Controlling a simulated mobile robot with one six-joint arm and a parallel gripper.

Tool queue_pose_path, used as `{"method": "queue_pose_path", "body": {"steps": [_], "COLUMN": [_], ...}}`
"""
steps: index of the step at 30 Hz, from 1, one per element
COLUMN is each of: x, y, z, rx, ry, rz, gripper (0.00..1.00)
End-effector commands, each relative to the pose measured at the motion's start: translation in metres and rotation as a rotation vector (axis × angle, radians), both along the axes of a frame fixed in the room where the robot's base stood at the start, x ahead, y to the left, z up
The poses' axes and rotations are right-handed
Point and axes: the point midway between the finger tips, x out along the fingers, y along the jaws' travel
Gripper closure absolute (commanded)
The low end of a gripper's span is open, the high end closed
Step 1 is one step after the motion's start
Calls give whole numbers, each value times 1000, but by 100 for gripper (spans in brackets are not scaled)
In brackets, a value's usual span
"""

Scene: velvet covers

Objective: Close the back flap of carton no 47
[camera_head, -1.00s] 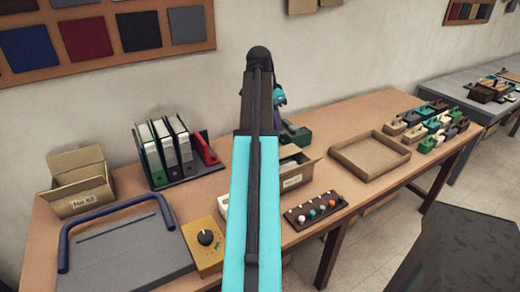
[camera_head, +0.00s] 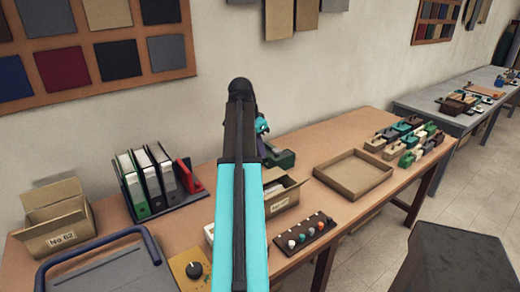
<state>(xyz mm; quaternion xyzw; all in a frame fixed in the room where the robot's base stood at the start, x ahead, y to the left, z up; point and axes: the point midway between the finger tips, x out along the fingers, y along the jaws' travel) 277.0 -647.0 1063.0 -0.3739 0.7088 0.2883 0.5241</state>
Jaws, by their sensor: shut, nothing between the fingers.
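A small brown carton (camera_head: 284,203) stands on the workbench, just right of my arm. Its front label is too small to read surely, and a flap sticks out at its right. My arm hides its left part, and I cannot make out its back flap clearly. My gripper (camera_head: 262,127) is mostly hidden behind my raised arm. Only a cyan and dark part shows above and behind the carton, apparently apart from it. It is shut and empty. Another carton, labelled No 62 (camera_head: 62,240), stands open at the far left.
Binders in a rack (camera_head: 155,185), a green device (camera_head: 283,158), a knob box (camera_head: 190,268) and a board with coloured knobs (camera_head: 304,236) surround the carton. A shallow tray (camera_head: 352,176) lies right. Bare workbench (camera_head: 330,208) shows between tray and knob board.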

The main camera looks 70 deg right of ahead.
Motion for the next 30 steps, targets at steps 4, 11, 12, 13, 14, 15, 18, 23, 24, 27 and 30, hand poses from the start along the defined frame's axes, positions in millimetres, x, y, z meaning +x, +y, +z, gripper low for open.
{"method": "queue_pose_path", "body": {"steps": [4, 11, 12, 13, 14, 15, 18, 23, 24, 27, 30], "x": [-3, -7, -8, -9, -9, -10, -11, -13, -13, -14, -14], "y": [-3, -9, -9, -10, -11, -12, -14, -16, -16, -16, -16], "z": [-16, -40, -44, -47, -50, -55, -65, -81, -85, -94, -103], "rx": [2, 2, 2, 1, 2, 2, 2, 2, 2, 2, 1], "ry": [0, 0, 1, 0, 0, 0, 0, 1, 1, 1, 0], "rz": [1, 1, -1, 0, 1, 1, 1, 2, 2, 2, 3], "gripper": [100, 100, 100, 100, 100, 100, 100, 100, 100, 100, 100]}}
